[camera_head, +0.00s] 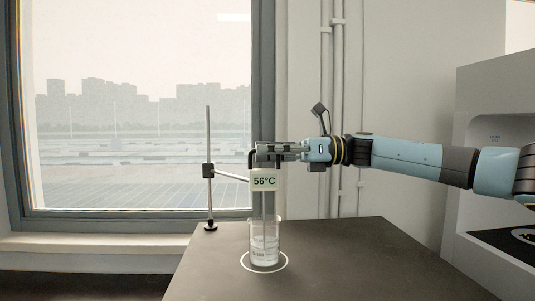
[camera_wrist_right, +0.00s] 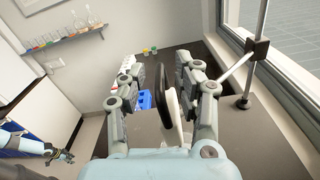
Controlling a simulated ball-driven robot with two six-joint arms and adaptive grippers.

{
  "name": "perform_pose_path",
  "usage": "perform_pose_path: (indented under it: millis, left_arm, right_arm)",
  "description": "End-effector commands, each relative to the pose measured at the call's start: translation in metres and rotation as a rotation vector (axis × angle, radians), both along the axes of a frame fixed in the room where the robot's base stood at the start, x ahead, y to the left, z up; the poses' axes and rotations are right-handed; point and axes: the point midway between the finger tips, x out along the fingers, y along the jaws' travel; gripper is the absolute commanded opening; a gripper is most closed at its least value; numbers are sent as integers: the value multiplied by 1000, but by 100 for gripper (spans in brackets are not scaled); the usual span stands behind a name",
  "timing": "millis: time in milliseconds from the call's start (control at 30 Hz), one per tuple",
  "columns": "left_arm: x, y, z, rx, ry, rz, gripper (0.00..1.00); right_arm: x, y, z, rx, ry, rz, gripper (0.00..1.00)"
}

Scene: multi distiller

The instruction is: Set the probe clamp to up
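The probe clamp stand has a thin upright rod (camera_head: 208,130) with a dark block (camera_head: 208,171) partway up. A pale side arm runs from the block to the probe, whose label (camera_head: 264,182) reads 56°C. The probe stem goes down into a glass beaker (camera_head: 262,247). My right gripper (camera_head: 268,153) is level at the probe's top, beside a black handle (camera_head: 251,160). In the right wrist view the black handle (camera_wrist_right: 185,75) stands between the spread fingers, with a gap on the left side. My left gripper (camera_wrist_right: 62,155) shows small at the lower left, finger state unclear.
The beaker stands in a white ring (camera_head: 246,267) on the dark table (camera_head: 330,262). The tabletop right of the beaker is clear. A window is behind the stand. A grey-white machine (camera_head: 490,100) is at the right. Blue and white items (camera_wrist_right: 145,99) lie farther off.

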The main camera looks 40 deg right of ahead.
Motion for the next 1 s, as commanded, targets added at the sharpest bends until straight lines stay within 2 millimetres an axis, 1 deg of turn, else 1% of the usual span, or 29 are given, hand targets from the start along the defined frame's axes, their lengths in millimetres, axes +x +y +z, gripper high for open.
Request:
perform_pose_path:
  millis: [267,500,533,933,1000]
  left_arm:
    - [0,-2,0,-2,-1,1,33]
    - [0,-2,0,-2,0,1,33]
    - [0,-2,0,-2,0,1,33]
    - [-1,-2,0,-2,1,1,33]
    - [0,-2,1,-2,1,1,33]
  right_arm:
    - [1,1,0,-1,0,0,32]
    - [1,1,0,-1,0,0,1]
    - [1,1,0,-1,0,0,0]
    - [1,0,0,-1,1,-2,0]
    - [1,0,4,-2,0,-2,0]
